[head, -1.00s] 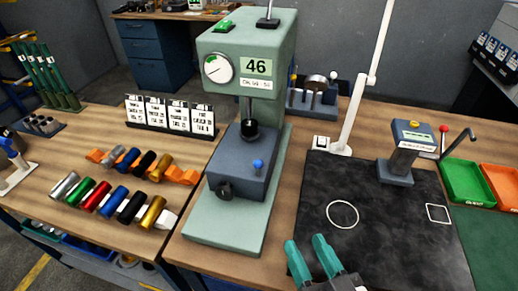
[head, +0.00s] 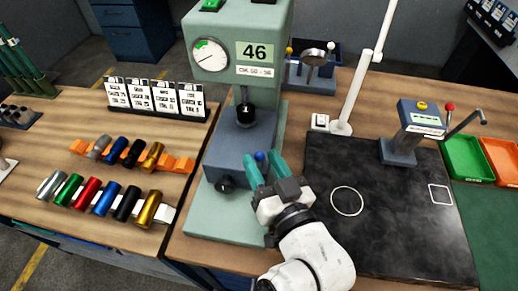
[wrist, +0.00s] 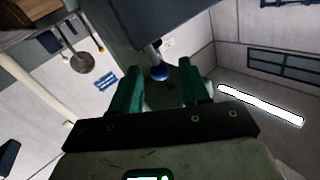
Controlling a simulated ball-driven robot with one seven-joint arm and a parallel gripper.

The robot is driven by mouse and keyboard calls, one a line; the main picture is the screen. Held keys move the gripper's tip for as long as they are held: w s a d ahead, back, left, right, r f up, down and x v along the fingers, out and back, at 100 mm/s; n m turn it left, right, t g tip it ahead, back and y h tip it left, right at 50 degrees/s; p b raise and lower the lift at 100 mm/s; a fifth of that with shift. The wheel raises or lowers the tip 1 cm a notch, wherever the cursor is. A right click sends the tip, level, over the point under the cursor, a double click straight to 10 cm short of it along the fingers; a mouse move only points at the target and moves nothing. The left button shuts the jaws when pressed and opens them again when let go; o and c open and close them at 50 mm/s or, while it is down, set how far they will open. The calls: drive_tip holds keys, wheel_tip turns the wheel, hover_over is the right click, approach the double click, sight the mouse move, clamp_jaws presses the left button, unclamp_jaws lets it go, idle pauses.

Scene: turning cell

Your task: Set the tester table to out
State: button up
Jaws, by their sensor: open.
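The tester (head: 240,62) is a pale green press with a dial and a panel reading 46. Its table (head: 236,157) is a blue-grey block on the green base, under the dark plunger. A blue ball knob (head: 260,156) is on the table's right side, and it also shows in the wrist view (wrist: 159,73). My gripper (head: 265,170) is open, its two teal fingers at the table's right front, close to the knob. In the wrist view the knob lies beyond the gap between the fingertips (wrist: 160,75). I cannot tell whether they touch it.
A black mat (head: 390,205) with a white circle and square lies to the right. A small grey press (head: 417,130) with a lever stands on it. Coloured cylinders (head: 105,200) lie in rows at left. A white post (head: 352,95) stands behind the mat.

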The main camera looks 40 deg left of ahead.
drive_tip(key=shift+x, duration=1.25)
drive_tip(key=shift+d, duration=0.1)
drive_tip(key=shift+c, duration=0.2)
clamp_jaws()
